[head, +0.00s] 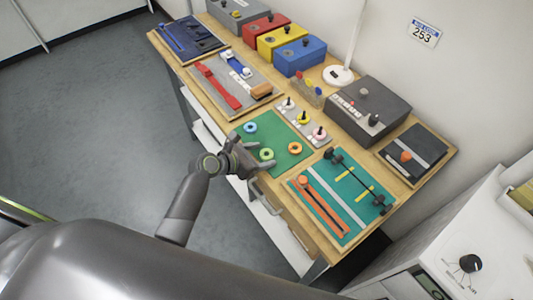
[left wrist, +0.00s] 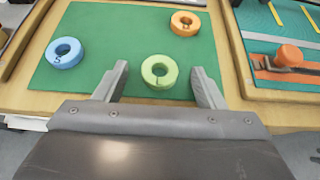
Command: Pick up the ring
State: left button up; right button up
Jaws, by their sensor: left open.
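A green ring (head: 267,154) lies on the green mat (head: 277,135) near its front edge. A blue ring (head: 250,127) lies at the mat's left and an orange ring (head: 295,148) at its right. My left gripper (head: 250,158) is at the front edge of the mat. In the left wrist view the gripper (left wrist: 160,85) is open, and the green ring (left wrist: 159,72) appears between its fingertips, touching neither. The blue ring (left wrist: 65,53) and the orange ring (left wrist: 185,23) lie outside the fingers. My right gripper is not in view.
On the wooden table, a teal mat (head: 340,198) with an orange strip lies to the right. A grey board with red and blue tools (head: 220,87) lies to the left. Coloured boxes (head: 300,56) and a grey box (head: 369,106) stand behind. Small stands (head: 303,118) are behind the green mat.

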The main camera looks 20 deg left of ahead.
pick_arm(q)
jog(key=shift+c, duration=0.2)
jog(key=c, duration=1)
jog(key=shift+r, duration=0.1)
